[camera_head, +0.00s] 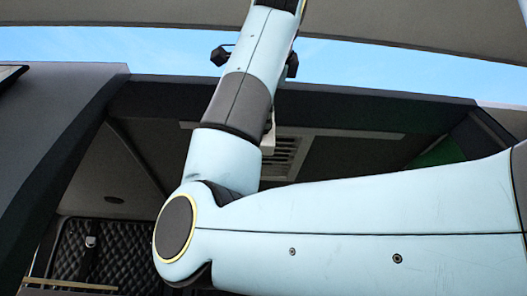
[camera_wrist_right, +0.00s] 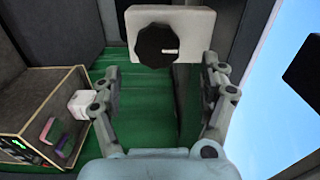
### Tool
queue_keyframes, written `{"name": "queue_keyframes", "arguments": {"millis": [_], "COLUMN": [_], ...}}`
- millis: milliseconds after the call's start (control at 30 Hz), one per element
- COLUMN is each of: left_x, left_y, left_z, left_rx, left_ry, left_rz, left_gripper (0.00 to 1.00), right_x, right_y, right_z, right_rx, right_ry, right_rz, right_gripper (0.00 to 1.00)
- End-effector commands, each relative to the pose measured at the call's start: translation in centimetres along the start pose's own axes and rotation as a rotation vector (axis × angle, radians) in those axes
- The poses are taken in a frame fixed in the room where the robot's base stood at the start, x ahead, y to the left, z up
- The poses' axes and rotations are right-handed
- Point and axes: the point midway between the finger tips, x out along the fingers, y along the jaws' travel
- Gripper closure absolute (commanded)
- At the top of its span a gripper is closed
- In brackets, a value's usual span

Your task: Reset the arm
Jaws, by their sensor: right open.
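My right arm (camera_head: 370,225) comes in from the right in the head view, bends at the elbow and rises out of the top of the picture. Two small black parts show on either side of its upper link; I cannot tell whether they are fingertips. In the right wrist view my right gripper (camera_wrist_right: 160,72) is open, its two fingers spread wide with nothing between them. A white box with a black round knob (camera_wrist_right: 156,44) lies ahead, beyond the fingertips. My left gripper is in neither view.
The van's dark opening (camera_head: 345,155) lies behind my arm, with a quilted dark panel (camera_head: 117,250) at lower left.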

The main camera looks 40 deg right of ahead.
Motion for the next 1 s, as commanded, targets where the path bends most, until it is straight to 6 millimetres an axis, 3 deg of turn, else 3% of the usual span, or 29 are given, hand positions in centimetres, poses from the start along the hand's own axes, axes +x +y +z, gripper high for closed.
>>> {"name": "queue_keyframes", "arguments": {"millis": [200, 767, 867, 1000], "left_x": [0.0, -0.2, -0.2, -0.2], "left_y": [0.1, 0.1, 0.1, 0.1], "left_z": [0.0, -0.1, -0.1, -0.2], "left_rx": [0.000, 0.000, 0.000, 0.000], "left_ry": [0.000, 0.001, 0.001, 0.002], "left_rz": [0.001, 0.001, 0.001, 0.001], "left_gripper": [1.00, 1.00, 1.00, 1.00], "right_x": [-2.1, -2.1, -1.4, 1.8], "right_y": [-0.1, 0.0, 0.5, 3.1], "right_z": [0.0, -0.1, -0.5, -3.7], "right_rx": [0.001, 0.000, 0.012, 0.081], "right_ry": [0.000, 0.002, 0.033, 0.249], "right_rz": [-0.002, 0.000, -0.003, -0.071], "right_gripper": [0.23, 0.23, 0.23, 0.23]}}
